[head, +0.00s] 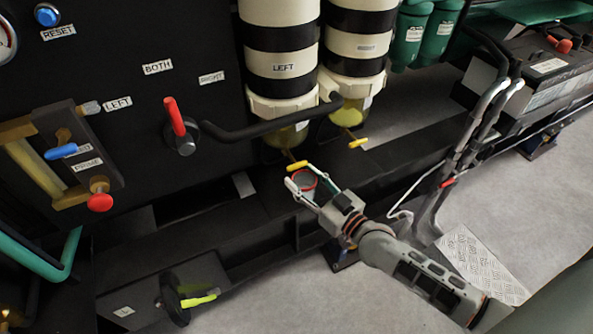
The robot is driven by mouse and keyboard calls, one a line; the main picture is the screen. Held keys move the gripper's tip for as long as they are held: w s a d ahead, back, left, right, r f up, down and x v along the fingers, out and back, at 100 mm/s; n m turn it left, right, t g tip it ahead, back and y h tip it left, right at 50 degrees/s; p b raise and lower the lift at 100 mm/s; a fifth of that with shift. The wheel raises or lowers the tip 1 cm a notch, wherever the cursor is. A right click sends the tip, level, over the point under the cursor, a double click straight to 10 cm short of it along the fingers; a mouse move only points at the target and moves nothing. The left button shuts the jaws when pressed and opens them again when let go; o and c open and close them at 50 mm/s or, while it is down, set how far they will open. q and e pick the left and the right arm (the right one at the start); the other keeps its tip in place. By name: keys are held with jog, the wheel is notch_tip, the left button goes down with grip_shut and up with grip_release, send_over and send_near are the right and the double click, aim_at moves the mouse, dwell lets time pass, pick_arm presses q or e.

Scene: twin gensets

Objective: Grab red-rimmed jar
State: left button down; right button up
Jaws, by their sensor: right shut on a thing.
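The red-rimmed jar (304,181) is a small, pale cup with a red ring at its top. It is below the left filter's yellow drain handle, over the black frame rail. My right gripper (305,190) reaches in from the lower right and is shut on the jar, one finger on each side of it. Its fingers hide part of the jar, and I cannot tell whether the jar's base touches the rail. My left gripper does not show in the head view.
The left filter (282,70) hangs above the jar, its yellow drain handle (297,165) close over it. A second filter (355,75) is beside it. Cables (470,140) hang to the right. Grey floor lies in front.

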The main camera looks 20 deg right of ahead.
jog(key=shift+p+v, duration=0.55)
jog(key=shift+v, duration=3.55)
